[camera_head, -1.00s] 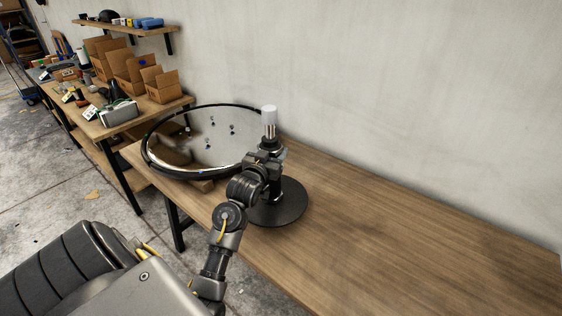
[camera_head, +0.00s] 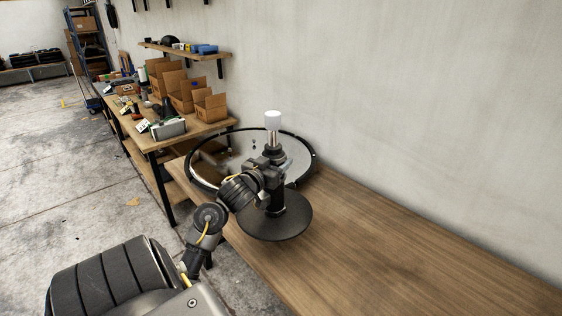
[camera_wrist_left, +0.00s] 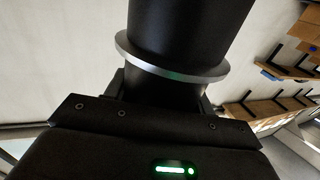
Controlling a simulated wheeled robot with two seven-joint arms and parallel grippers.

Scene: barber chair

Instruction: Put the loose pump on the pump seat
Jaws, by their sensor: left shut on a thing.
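The loose pump (camera_head: 275,221) has a wide black disc at its foot, a dark column, a bright metal rod and a white top. It stands upright in the head view. My left gripper (camera_head: 271,175) is shut on its column. In the wrist view the black column (camera_wrist_left: 190,30) with a silver ring rises just beyond the gripper. I cannot tell if the disc touches the table. A large round mirror-like plate (camera_head: 220,165) with a black rim lies behind and left of the pump, partly hidden by it and my arm. I cannot make out the pump seat. My right gripper is out of view.
The wooden table (camera_head: 400,255) is clear to the right, along a bare wall. A second bench (camera_head: 150,140) at the back left holds cardboard boxes (camera_head: 210,107) and tools. A shelf (camera_head: 185,50) hangs above it. Concrete floor is open at the left.

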